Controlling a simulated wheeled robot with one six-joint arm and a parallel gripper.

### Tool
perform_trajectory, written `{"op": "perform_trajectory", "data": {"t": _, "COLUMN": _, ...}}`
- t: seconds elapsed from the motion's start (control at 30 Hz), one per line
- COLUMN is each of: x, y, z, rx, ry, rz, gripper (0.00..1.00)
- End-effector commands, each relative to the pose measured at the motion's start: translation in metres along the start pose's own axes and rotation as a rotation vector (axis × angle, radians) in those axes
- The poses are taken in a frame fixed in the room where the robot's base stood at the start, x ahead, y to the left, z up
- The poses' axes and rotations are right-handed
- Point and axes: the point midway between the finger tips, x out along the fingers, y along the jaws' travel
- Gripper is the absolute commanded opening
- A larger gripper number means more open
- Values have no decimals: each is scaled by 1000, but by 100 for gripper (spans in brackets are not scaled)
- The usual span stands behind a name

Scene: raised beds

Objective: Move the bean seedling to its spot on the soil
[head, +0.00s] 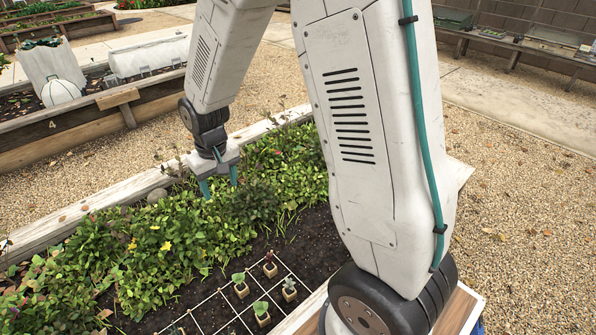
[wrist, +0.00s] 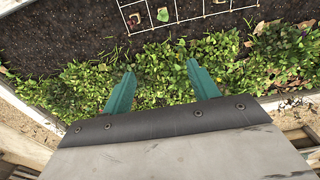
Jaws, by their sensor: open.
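Several small seedlings in pale cube pots stand on the dark soil (head: 305,245) by a white string grid (head: 205,301) in the head view. One has broad green leaves (head: 239,284), one is reddish (head: 270,264), one is blue-green (head: 289,289) and another is green (head: 261,312). I cannot tell for certain which is the bean seedling. In the wrist view, a reddish plant (wrist: 135,18) and a green plant (wrist: 163,14) show near the top edge. My gripper (head: 219,184) is open and empty, with teal fingers pointing down over the leafy greenery, apart from the seedlings.
Dense green plants (head: 150,245) fill the bed's far strip. A pale wooden edge (head: 75,225) bounds it, with gravel (head: 130,165) beyond. Another raised bed (head: 75,130) with a white bag stands at upper left. My arm hides part of the bed's right side.

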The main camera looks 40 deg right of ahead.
Motion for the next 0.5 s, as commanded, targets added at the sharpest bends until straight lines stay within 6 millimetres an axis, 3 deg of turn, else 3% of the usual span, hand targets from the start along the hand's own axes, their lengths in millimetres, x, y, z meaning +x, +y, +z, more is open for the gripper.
{"op": "perform_trajectory", "data": {"t": 0.03, "x": -23, "y": 2, "z": 9, "rx": 1, "ry": 13, "rz": 0, "gripper": 59}}
{"op": "perform_trajectory", "data": {"t": 0.2, "x": -82, "y": 6, "z": 48, "rx": 2, "ry": 23, "rz": 0, "gripper": 59}}
{"op": "perform_trajectory", "data": {"t": 0.5, "x": -160, "y": 11, "z": 133, "rx": 1, "ry": 42, "rz": 0, "gripper": 59}}
